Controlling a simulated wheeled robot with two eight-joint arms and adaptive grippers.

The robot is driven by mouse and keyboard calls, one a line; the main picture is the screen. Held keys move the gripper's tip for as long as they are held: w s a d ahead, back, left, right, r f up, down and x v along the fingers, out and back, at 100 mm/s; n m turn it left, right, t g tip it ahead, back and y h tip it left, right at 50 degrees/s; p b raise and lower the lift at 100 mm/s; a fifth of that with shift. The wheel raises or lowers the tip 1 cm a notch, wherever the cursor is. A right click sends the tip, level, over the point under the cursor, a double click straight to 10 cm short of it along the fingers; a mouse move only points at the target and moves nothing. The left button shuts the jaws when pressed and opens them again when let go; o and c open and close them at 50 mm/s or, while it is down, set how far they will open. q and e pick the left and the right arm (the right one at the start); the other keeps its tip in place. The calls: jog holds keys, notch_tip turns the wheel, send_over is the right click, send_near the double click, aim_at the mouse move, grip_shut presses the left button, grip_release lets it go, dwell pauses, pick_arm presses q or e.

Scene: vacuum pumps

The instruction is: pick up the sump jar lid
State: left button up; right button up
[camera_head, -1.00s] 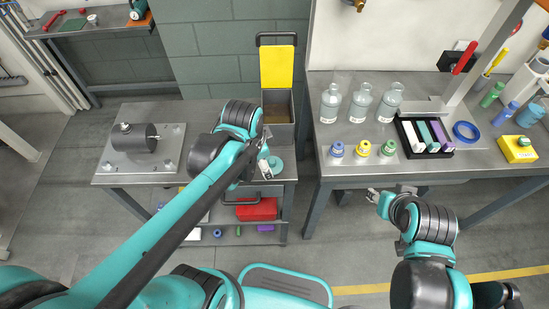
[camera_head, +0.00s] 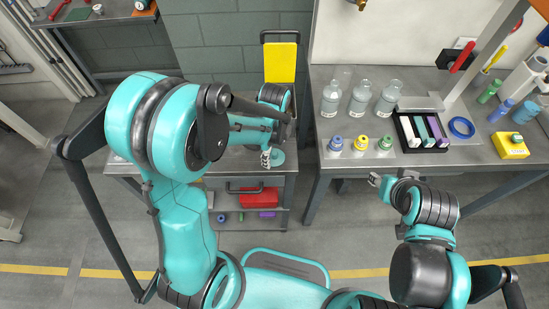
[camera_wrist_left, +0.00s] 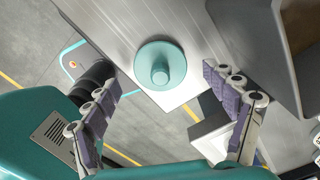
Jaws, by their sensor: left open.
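The sump jar lid looks like a teal disc with a round knob. It lies near the front right edge of the grey bench, beside my left gripper (camera_head: 266,157) in the head view (camera_head: 278,157). In the left wrist view the lid (camera_wrist_left: 160,65) lies ahead of my left gripper (camera_wrist_left: 163,80), between its two spread fingers. The gripper is open and empty, and no finger appears to touch the lid. My right gripper (camera_head: 376,181) hangs in front of the right-hand bench, away from the lid; its jaws are too small to read.
A grey box with a raised yellow lid (camera_head: 281,62) stands behind the sump lid. The right-hand bench (camera_head: 345,178) holds several bottles (camera_head: 359,97), coloured caps (camera_head: 360,144) and a black tray (camera_head: 402,128). A red box (camera_head: 258,198) sits on the shelf below.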

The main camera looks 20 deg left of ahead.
pick_arm(q)
jog(key=shift+f, duration=0.95)
jog(key=shift+r, duration=0.1)
jog(key=c, duration=1.2)
jog(key=shift+s+d, duration=0.1)
jog(key=shift+s, duration=0.05)
jog(key=shift+c, duration=1.1)
